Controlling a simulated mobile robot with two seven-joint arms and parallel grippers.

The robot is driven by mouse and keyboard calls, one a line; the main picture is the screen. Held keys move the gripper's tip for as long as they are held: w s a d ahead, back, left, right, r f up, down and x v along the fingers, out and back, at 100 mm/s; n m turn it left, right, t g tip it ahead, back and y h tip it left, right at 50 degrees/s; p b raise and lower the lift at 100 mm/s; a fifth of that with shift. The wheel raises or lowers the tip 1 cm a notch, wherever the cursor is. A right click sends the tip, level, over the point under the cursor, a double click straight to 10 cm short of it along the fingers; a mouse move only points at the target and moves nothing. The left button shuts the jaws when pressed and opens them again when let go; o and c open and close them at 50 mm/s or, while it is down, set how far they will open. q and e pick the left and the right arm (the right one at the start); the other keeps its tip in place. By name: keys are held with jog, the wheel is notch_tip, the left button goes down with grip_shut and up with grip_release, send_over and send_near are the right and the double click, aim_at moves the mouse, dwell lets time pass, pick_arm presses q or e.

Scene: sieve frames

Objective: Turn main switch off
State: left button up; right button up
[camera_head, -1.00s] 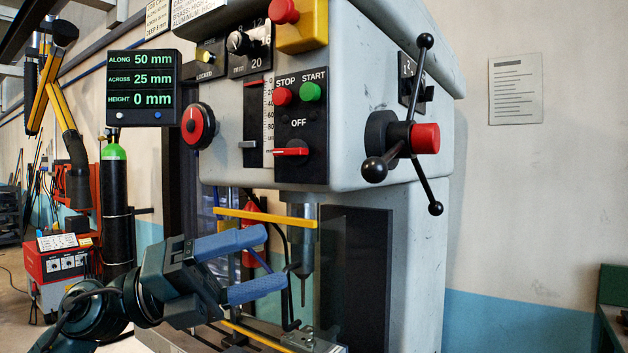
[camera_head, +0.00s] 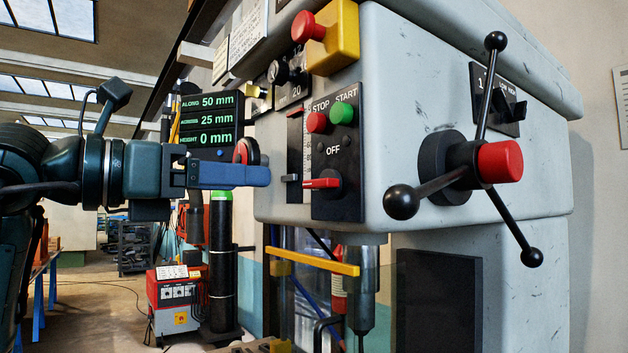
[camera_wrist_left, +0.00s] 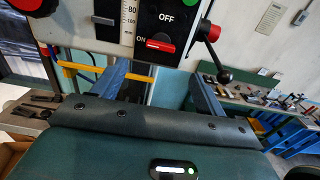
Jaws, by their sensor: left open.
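The main switch (camera_head: 323,183) is a rotary switch with a red handle on the black control panel, under the OFF label. Its handle lies level, pointing left. In the left wrist view the red handle (camera_wrist_left: 160,46) lies beside the ON label, with OFF above it. My left gripper (camera_head: 268,175) is open and empty, to the left of the switch at about its height, with a visible gap in the head view. In the wrist view its blue fingers (camera_wrist_left: 158,78) stand apart, with the switch beyond and between them. One finger hides the other in the head view.
Red STOP (camera_head: 317,122) and green START (camera_head: 342,112) buttons sit above the switch. A yellow emergency-stop box (camera_head: 338,40) is higher up. The three-armed feed handle (camera_head: 470,170) juts out at right. A display (camera_head: 209,122) and red knob (camera_head: 247,152) are near the fingers.

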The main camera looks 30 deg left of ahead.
aim_at(313, 184)
pick_arm(q)
jog(key=p+x, duration=0.2)
jog(key=x, duration=0.8)
jog(key=shift+s+r+p, duration=0.1)
jog(key=shift+r+p, duration=0.05)
jog(key=shift+p, duration=0.2)
jog(key=shift+w+d, duration=0.25)
jog(key=shift+w, duration=0.3)
jog(key=shift+c, duration=0.4)
jog(key=c, duration=0.9)
